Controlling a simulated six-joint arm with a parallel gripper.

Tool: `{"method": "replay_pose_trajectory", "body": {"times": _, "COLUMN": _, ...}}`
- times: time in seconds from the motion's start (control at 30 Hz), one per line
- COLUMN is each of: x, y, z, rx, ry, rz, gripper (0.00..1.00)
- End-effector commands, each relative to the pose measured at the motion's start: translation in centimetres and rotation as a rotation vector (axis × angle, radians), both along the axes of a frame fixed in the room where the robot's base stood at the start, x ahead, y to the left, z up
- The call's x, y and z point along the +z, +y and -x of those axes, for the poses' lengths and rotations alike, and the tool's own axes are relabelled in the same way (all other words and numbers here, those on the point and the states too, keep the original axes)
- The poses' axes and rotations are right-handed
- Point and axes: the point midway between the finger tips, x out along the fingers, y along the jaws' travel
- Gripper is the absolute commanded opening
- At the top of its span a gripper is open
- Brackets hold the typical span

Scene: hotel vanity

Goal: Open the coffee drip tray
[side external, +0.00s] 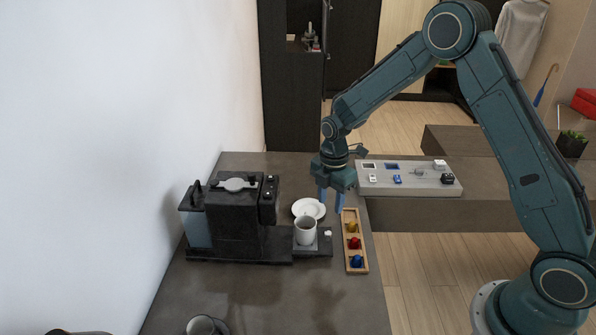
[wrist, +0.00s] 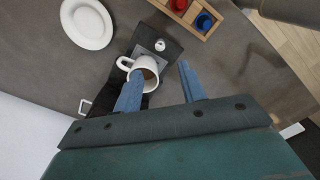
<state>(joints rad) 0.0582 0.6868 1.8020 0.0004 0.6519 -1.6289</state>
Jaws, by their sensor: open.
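A black coffee machine (side external: 232,220) stands on the counter by the left wall. Its dark drip tray (side external: 319,248) is at the right end of its base, and shows in the wrist view (wrist: 165,34). A white mug (side external: 305,232) stands on the tray; it also shows in the wrist view (wrist: 144,64). A small white knob (wrist: 159,45) is beside the mug on the tray. My gripper (side external: 330,200) is open and empty, pointing down above and behind the tray. Its blue fingers (wrist: 160,71) are apart in the wrist view, with the mug partly hidden behind the left finger.
A white plate (side external: 308,208) lies behind the mug. A wooden box (side external: 347,263) with yellow, red and blue capsules is right of the tray. A grey board with small items (side external: 408,178) lies farther back right. Another cup (side external: 202,326) is at the front. The front counter is mostly clear.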

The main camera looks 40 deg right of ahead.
Motion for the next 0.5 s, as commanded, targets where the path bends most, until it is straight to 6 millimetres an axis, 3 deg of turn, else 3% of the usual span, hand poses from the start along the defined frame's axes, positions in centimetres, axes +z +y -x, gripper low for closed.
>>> {"method": "replay_pose_trajectory", "body": {"times": 0.2, "x": 2.4, "y": 0.0, "z": 0.0, "rx": 0.000, "ry": -0.002, "rz": 0.000, "gripper": 0.41}}
{"method": "replay_pose_trajectory", "body": {"times": 0.5, "x": 3.0, "y": 0.0, "z": 0.0, "rx": 0.000, "ry": 0.000, "rz": 0.000, "gripper": 0.41}}
